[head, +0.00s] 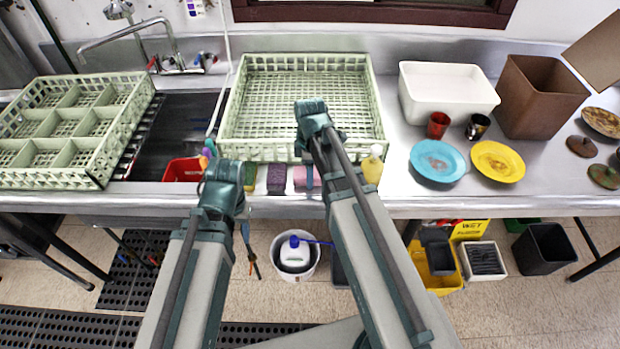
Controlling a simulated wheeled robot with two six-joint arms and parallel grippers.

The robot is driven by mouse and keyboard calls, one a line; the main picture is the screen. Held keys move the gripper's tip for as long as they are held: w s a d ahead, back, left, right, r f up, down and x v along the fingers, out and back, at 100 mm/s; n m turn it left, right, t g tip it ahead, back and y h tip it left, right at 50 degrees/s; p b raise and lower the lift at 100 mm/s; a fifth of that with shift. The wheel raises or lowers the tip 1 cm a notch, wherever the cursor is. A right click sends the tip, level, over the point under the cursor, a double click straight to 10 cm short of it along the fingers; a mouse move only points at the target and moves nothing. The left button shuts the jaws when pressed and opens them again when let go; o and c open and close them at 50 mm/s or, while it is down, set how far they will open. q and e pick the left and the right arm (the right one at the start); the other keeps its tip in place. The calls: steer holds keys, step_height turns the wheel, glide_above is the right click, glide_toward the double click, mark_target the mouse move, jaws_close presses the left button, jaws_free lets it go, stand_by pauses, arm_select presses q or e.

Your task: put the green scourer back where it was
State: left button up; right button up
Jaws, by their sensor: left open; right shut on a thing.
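A small green block (250,175), which may be the green scourer, is at the counter's front edge, just right of my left gripper and partly covered by it.
A yellow bottle (372,166) stands right of my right arm. A red container (182,170) stands left of my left gripper. Blue (438,161) and yellow (498,162) plates, a white tub (447,95) and a brown bin (540,97) are to the right.

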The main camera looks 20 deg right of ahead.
steer(key=shift+f, duration=0.2)
steer(key=shift+f, duration=0.15)
steer(key=o, duration=1.2)
step_height(320, 180, up, 13)
steer(key=p, duration=1.2)
steer(key=shift+s+a+f+m+h, duration=0.1)
steer(key=shift+s+a+m+h, duration=0.1)
steer(key=shift+s+a+m, duration=1.9)
steer(key=shift+s+a+m+h, duration=0.2)
steer(key=shift+s+a+m, duration=1.4)
steer(key=shift+s, duration=1.05)
steer(key=shift+s+a+f+m+h, duration=0.1)
steer(key=shift+s+a+m+h, duration=0.1)
steer(key=shift+s+a+m, duration=1.9)
